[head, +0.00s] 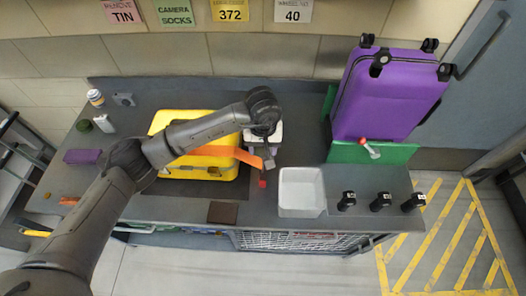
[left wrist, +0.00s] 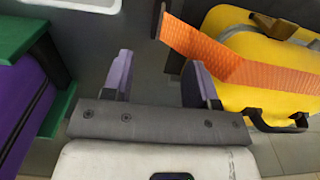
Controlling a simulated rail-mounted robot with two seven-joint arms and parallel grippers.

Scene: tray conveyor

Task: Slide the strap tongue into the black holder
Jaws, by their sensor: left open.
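The orange strap (head: 215,151) lies across the yellow suitcase (head: 222,169) and runs toward my left gripper (head: 268,160). In the left wrist view the strap (left wrist: 235,62) stretches from the yellow suitcase (left wrist: 235,30) to a dark upright piece (left wrist: 158,18) at its free end. I cannot tell whether that piece is the tongue or the black holder. My left gripper (left wrist: 158,85) is open there, with nothing between its two fingers; the strap end is beyond them. A small red block (head: 262,183) is just below the gripper in the head view. My right gripper is not in view.
A purple suitcase (head: 385,95) stands in a green stand (head: 395,153) at the right. A white bin (head: 300,190) sits near the counter's front edge, beside several black-topped knobs (head: 381,201). Small items, including a purple box (head: 82,156), lie at the left.

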